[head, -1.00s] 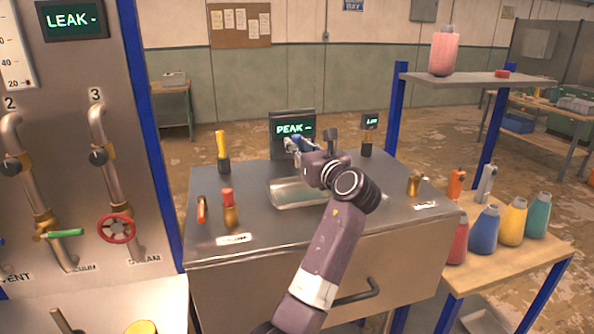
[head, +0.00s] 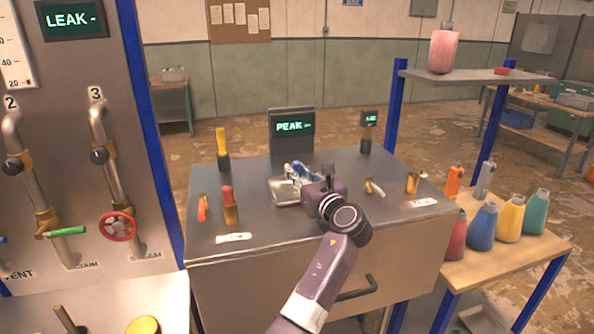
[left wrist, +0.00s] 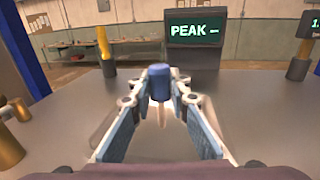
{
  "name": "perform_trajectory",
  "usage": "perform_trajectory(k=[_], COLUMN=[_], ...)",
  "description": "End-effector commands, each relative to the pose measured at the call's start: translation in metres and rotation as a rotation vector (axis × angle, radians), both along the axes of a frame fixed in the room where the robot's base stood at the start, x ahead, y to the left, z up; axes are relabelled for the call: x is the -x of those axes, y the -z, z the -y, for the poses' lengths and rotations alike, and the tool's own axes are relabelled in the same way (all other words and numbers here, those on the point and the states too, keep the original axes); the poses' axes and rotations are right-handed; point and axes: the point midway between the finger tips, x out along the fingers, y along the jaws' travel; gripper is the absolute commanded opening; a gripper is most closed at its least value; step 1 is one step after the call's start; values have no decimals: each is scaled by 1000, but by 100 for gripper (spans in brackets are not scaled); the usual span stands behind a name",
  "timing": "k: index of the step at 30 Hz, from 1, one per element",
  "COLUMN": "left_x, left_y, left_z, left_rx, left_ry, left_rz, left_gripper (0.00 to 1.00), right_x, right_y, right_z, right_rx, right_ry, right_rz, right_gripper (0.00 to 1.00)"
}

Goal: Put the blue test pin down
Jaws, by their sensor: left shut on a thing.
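My left gripper (head: 297,172) is over the metal bench top, at the shallow metal tray (head: 279,193). It is shut on the blue test pin. In the left wrist view the pin's blue head (left wrist: 158,82) stands upright between the fingertips of the left gripper (left wrist: 157,92). A pale shaft shows below the head. The pin's lower end is blurred, and I cannot tell whether it touches anything. My arm hides the tray's right part in the head view. My right gripper is not in view.
The PEAK display (head: 292,127) stands behind the gripper. A yellow-handled tool (head: 222,148) and a red-topped brass piece (head: 229,205) stand at left. A brass cylinder (head: 412,182) and a small pale-and-brass piece (head: 374,188) are at right.

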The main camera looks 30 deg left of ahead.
Motion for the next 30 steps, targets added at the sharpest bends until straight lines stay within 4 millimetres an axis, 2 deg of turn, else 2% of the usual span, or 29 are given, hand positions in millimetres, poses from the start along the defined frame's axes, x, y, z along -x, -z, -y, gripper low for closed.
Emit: perform_trajectory(k=[1,5,16,20,30], left_x=[0,0,1,11,49], left_y=[0,0,-2,0,0], left_z=[0,0,3,19,80], left_rx=[-1,-1,0,1,3], left_ry=[0,0,1,2,1], left_rz=[-1,-1,0,2,1], left_gripper=[20,34,34,34,34], right_x=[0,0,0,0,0], right_y=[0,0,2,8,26], right_z=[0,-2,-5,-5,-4], right_rx=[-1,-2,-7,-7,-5], right_ry=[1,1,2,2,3], right_rz=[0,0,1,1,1], right_gripper=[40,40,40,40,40])
